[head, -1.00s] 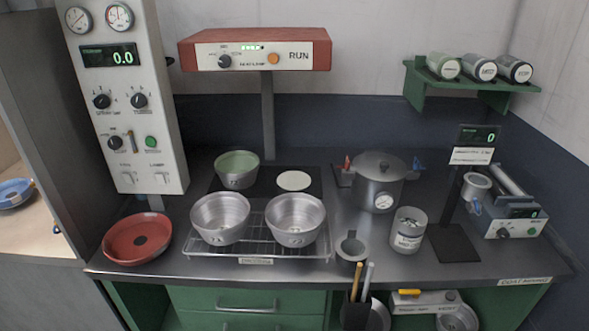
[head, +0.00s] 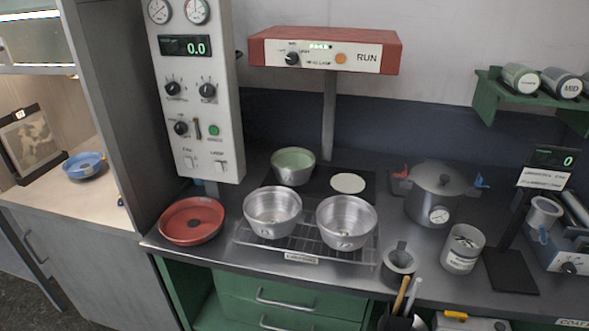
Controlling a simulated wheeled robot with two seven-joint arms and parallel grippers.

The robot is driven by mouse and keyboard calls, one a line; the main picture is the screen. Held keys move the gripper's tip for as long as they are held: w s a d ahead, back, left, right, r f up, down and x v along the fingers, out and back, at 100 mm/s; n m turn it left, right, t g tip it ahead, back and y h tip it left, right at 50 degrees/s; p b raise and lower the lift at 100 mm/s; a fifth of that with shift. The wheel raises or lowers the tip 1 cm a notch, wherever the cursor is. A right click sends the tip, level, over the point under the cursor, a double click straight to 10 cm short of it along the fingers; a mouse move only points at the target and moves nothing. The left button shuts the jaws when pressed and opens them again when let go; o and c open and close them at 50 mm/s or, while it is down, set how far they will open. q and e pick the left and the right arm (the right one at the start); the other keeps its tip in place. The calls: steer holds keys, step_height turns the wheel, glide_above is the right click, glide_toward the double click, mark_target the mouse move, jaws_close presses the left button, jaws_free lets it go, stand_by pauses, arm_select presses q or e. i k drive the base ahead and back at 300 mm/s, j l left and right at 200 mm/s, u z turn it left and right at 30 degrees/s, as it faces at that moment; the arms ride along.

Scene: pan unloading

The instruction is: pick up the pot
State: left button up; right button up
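A grey lidded pot (head: 436,196) with a round dial on its front stands at the right of the counter. It has a red part on its left side and a blue part on its right. Two metal bowl-like pans, the left one (head: 272,212) and the right one (head: 346,222), sit side by side on a wire rack (head: 301,244). A green-lined pan (head: 293,166) stands behind them on a dark plate. Neither of my grippers shows in the head view.
A red dish (head: 192,220) lies at the counter's left end. A white jar (head: 462,250) and a small grey cup (head: 398,262) stand in front of the pot. A red-topped lamp unit (head: 325,52) hangs above. A blue dish (head: 84,165) lies on the left side surface.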

mark_target(292, 166)
steer(key=i+j+u, duration=0.2)
steer(key=i, duration=0.2)
steer(key=i+j+u, duration=0.4)
steer(key=i, duration=0.45)
